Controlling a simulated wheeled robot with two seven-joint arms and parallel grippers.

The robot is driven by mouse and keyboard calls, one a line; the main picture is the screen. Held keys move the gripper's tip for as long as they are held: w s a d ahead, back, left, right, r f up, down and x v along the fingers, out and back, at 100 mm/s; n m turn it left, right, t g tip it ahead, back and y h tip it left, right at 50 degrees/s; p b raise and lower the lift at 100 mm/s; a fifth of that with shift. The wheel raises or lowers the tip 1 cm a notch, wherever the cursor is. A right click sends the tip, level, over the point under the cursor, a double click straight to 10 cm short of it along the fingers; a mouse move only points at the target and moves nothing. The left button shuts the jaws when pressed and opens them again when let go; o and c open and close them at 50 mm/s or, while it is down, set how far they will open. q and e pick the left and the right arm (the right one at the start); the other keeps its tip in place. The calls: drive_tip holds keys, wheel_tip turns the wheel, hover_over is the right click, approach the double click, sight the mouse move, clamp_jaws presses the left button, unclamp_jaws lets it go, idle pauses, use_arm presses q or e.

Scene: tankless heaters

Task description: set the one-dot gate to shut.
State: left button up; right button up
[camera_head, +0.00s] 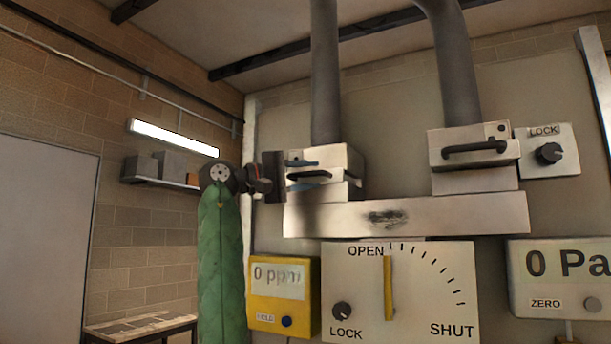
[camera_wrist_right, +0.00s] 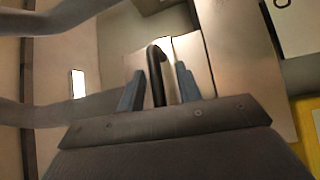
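Two metal gates sit under grey ducts. The left gate (camera_head: 343,160) has a black handle (camera_head: 318,176), and the right gate (camera_head: 470,178) has a black handle (camera_head: 487,148). My left gripper is out of view.
A lock knob (camera_head: 548,153) sits beside the right gate, and another (camera_head: 342,311) on the dial panel. A yellow ppm meter (camera_head: 262,300) and a Pa display (camera_head: 560,285) flank the dial. A low table (camera_head: 140,326) stands at left.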

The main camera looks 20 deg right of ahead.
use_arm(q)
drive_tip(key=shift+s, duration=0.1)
use_arm(e)
drive_tip(key=shift+s+a, duration=0.1)
drive_tip(key=shift+a, duration=0.1)
drive_tip(key=a, duration=0.2)
drive_tip(key=a+b, duration=0.1)
drive_tip(key=a, duration=0.1)
drive_tip(key=w+a+f, duration=0.1)
drive_tip(key=a, duration=0.1)
drive_tip(key=shift+a, duration=0.15)
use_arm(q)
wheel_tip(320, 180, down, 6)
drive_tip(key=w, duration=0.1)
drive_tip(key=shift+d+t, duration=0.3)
use_arm(e)
drive_tip(key=shift+a, duration=0.6)
